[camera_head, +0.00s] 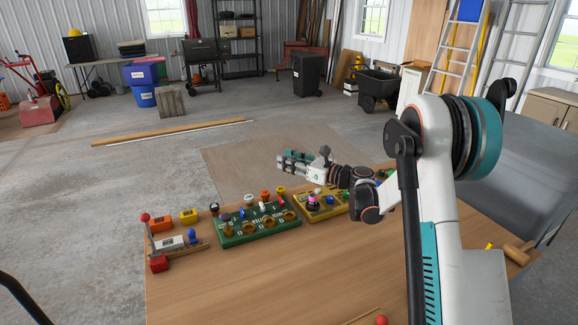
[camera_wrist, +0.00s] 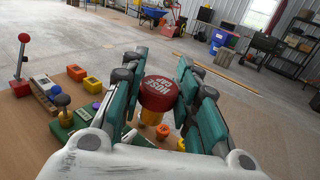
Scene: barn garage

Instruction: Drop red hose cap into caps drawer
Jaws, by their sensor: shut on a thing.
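The red hose cap (camera_wrist: 158,92) has white lettering on its round top and sits between the two teal fingers of my gripper (camera_wrist: 157,78) in the wrist view. The fingers are shut on it from both sides. In the head view my gripper (camera_head: 290,162) is held above the far edge of the wooden table, and its fingers point left; the cap is not clear there. I cannot make out an open caps drawer in either view.
A green board (camera_head: 258,236) with several knobs and a yellow board (camera_head: 318,212) stand on the table (camera_head: 230,285). A red-knobbed lever (camera_head: 145,218), an orange block (camera_head: 161,224) and a yellow block (camera_head: 188,215) are at the left. A mallet (camera_head: 518,253) lies right.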

